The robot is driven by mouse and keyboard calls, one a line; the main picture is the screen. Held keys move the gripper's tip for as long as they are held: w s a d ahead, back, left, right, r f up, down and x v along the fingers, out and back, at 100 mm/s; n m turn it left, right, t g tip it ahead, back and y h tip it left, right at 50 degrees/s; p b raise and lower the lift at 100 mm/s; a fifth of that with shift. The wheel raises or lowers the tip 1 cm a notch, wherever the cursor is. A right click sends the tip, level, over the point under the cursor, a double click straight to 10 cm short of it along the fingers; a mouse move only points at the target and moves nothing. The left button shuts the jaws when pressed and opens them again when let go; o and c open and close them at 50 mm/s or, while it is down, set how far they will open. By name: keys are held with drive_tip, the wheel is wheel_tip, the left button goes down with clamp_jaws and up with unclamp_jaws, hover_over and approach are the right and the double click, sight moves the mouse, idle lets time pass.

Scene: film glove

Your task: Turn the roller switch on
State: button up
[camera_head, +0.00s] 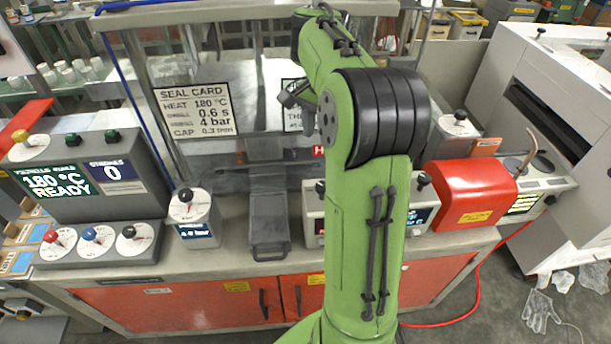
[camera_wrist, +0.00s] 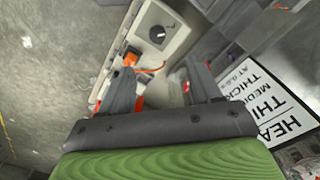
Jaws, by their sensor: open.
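No control carries a readable "roller switch" label, so I cannot tell for sure which one it is. A similar box with a black knob (camera_head: 460,115) stands behind the red cover in the head view. My gripper (camera_wrist: 161,82) has its two dark fingers apart with nothing held between them. In the head view the gripper (camera_head: 296,96) is small and partly hidden by my green arm, above the bench near the sign.
A grey console (camera_head: 75,180) with several knobs stands at left, beside a pressure box (camera_head: 194,218). A red rounded cover (camera_head: 470,195) is at right. My arm hides part of a central control box (camera_head: 313,215). A seal card sign (camera_head: 196,110) stands behind.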

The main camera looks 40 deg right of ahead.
drive_tip(key=b, duration=0.2)
hover_over(322, 185)
wheel_tip(322, 185, down, 4)
wheel_tip(322, 185, down, 11)
drive_tip(key=shift+f+b, duration=0.2)
drive_tip(key=shift+b, duration=1.05)
drive_tip(key=c, duration=1)
drive_tip(key=shift+c, duration=0.2)
